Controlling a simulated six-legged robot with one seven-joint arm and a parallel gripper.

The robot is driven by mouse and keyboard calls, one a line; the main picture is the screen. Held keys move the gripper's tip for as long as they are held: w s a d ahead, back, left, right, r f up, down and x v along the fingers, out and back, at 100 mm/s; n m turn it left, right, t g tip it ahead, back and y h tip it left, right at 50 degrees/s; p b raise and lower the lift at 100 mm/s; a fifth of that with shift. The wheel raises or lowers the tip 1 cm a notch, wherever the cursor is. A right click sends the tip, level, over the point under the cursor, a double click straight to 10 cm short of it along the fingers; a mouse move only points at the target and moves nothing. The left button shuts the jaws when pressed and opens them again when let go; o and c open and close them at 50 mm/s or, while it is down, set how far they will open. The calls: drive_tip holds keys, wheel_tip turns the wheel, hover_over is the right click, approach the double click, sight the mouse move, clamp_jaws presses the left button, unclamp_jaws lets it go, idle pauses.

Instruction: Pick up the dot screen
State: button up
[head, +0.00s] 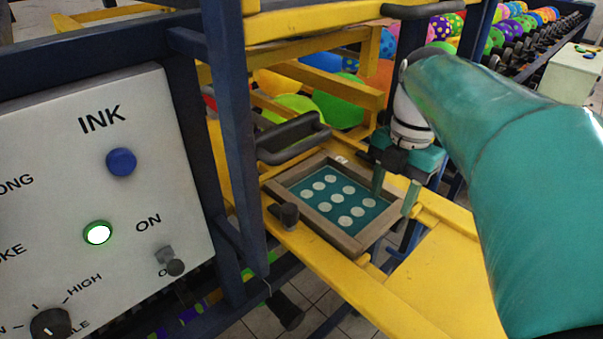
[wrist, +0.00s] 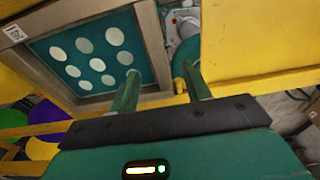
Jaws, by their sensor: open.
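The dot screen (head: 336,200) is a grey-brown wooden frame around a teal panel with several pale round dots. It lies flat on the yellow rack in the middle of the head view. It also fills the upper left of the wrist view (wrist: 97,57). My gripper (head: 395,188) is at its right side, pointing down. In the wrist view my gripper (wrist: 160,71) is open and empty. One finger is over the teal panel's edge and the other is outside the frame, with the right rail between them. I cannot tell how deep the fingers reach.
A dark clamp knob (head: 290,214) stands at the screen's front left edge. A dark handle (head: 293,138) is behind it. A blue post (head: 232,130) and an ink control panel (head: 105,190) are at left. Yellow bars and colourful balloons (head: 340,105) are behind.

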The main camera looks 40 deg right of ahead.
sight(383, 219)
drive_tip(key=f, duration=0.5)
drive_tip(key=shift+a+f, duration=0.2)
drive_tip(key=shift+a, duration=0.05)
drive_tip(key=shift+w, duration=0.1)
clamp_jaws()
